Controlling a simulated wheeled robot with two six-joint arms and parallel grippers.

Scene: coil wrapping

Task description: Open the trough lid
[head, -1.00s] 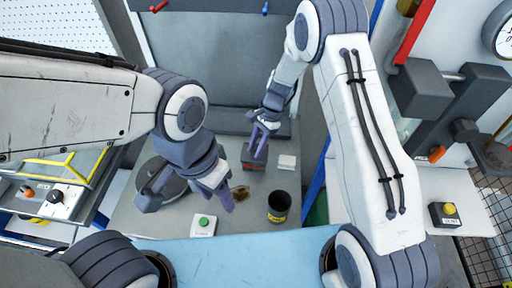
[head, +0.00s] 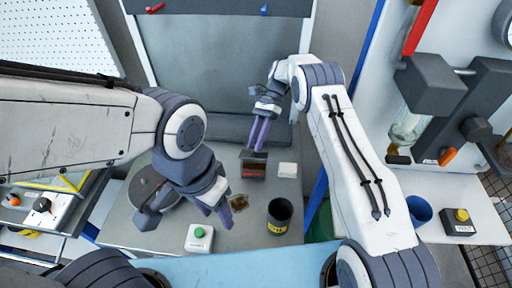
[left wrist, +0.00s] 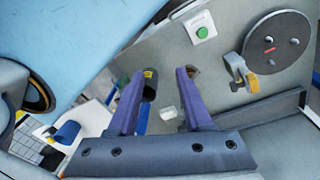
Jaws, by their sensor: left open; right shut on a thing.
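The trough (head: 253,172) is a small dark box on the grey worktop, with red showing at its front. Its dark lid (head: 254,156) stands tilted up at the back edge. My right gripper (head: 258,147) is shut on the lid, its purple fingers reaching down to it from behind. The exact grip is too small to see. My left gripper (head: 188,220) is open and empty above the worktop, left of the trough and apart from it. Its spread purple fingers (left wrist: 158,75) also show in the left wrist view.
A black cup with a yellow label (head: 279,216) stands right of the trough's front. A white block (head: 287,170) lies beside the trough, and a brown patch (head: 238,202) in front. A green button box (head: 199,238) is near the front edge. A round grey disc (head: 146,182) lies left.

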